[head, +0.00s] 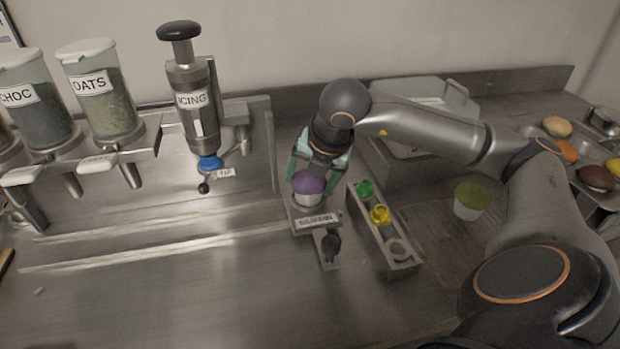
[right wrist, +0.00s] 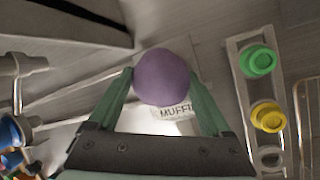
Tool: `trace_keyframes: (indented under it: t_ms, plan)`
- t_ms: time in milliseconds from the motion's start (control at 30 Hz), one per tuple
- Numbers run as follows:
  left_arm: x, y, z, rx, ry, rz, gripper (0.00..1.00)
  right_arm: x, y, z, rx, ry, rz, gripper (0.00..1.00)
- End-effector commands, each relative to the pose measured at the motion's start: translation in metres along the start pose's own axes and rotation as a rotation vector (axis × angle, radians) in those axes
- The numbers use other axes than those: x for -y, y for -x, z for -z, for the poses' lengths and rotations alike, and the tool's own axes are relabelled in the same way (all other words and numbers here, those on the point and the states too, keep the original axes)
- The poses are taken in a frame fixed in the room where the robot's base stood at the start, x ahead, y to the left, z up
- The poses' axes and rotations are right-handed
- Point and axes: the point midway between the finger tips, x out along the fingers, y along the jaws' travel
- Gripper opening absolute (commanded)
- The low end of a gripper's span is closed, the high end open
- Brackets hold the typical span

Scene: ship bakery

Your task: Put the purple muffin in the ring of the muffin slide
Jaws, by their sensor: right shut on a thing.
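The purple muffin (head: 308,184) has a purple top and a pale cup, and stands upright at the muffin slide (head: 316,222), above its label. My right gripper (head: 320,168) is shut on it from behind, with green fingers on either side. In the right wrist view the purple top (right wrist: 162,78) sits between the fingertips, with the slide's label (right wrist: 174,112) beside it. The ring is hidden under the muffin, so I cannot tell whether the cup rests in it or is just above. My left gripper is not in view.
Right of the slide is a narrow rack (head: 388,238) with green and yellow pieces. A green-topped muffin (head: 470,200) stands on a board further right. The icing dispenser (head: 190,90) is to the left. The front left counter is clear.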

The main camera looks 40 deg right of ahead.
Motion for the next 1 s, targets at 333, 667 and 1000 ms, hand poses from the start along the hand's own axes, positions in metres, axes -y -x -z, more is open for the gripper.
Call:
trace_keyframes:
  t_ms: [333, 667, 1000]
  plan:
    - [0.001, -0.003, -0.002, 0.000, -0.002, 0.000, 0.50, 0.001, -0.004, 0.001, 0.001, -0.001, -0.002, 0.52]
    - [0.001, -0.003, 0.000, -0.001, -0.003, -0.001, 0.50, 0.001, -0.003, 0.001, 0.000, -0.001, 0.000, 1.00]
    - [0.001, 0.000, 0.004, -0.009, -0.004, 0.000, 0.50, 0.000, 0.009, 0.000, 0.003, -0.001, -0.002, 1.00]
